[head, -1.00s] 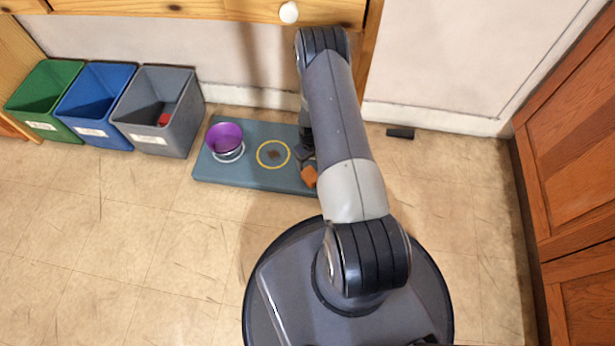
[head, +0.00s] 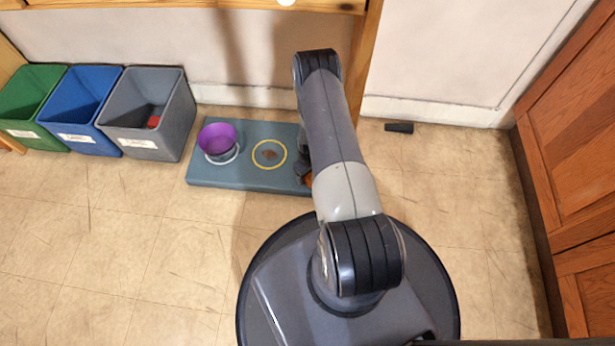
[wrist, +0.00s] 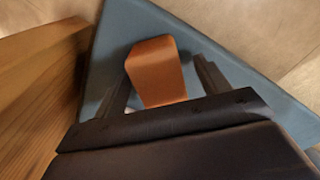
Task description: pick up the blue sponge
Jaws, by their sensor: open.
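I see no blue sponge in either view. An orange block (wrist: 157,72) with a tapered shape sits on the blue-grey board in the wrist view. My gripper (wrist: 162,66) is open, with one finger on each side of the block; I cannot tell whether either finger touches it. In the head view only a sliver of the orange block (head: 308,180) shows beside my arm, at the right part of the board (head: 240,180). My gripper is mostly hidden there behind my arm.
A purple bowl (head: 217,138) and a yellow ring (head: 270,144) with a brown patch are on the board. Green (head: 32,105), blue (head: 80,110) and grey (head: 148,112) bins stand left; the grey one holds something red. A wooden table leg (head: 364,70) is close to my arm.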

